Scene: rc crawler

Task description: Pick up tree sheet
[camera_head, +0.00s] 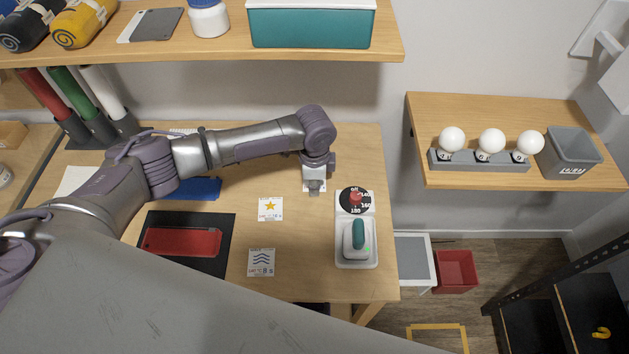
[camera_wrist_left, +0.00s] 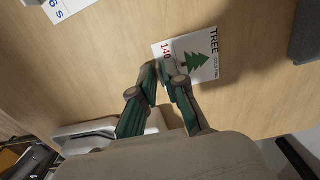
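The tree sheet (camera_wrist_left: 201,53) is a white card with a green tree, the word TREE and a red 140. It lies on the wooden table, partly hidden by my left gripper, and its edge shows in the head view (camera_head: 309,189). My left gripper (camera_wrist_left: 158,68) points down at the sheet, with its fingertips close together over the number side. It also shows in the head view (camera_head: 314,189). I cannot tell whether the tips touch or pinch the sheet. My right gripper is not in view.
A star sheet (camera_head: 270,209) and a wave sheet (camera_head: 262,262) lie nearby. A white control box (camera_head: 343,257) with a dial and teal lever stands close to the gripper. A red case (camera_head: 182,242) lies on a black mat. An upper shelf (camera_head: 180,50) overhangs the table's back.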

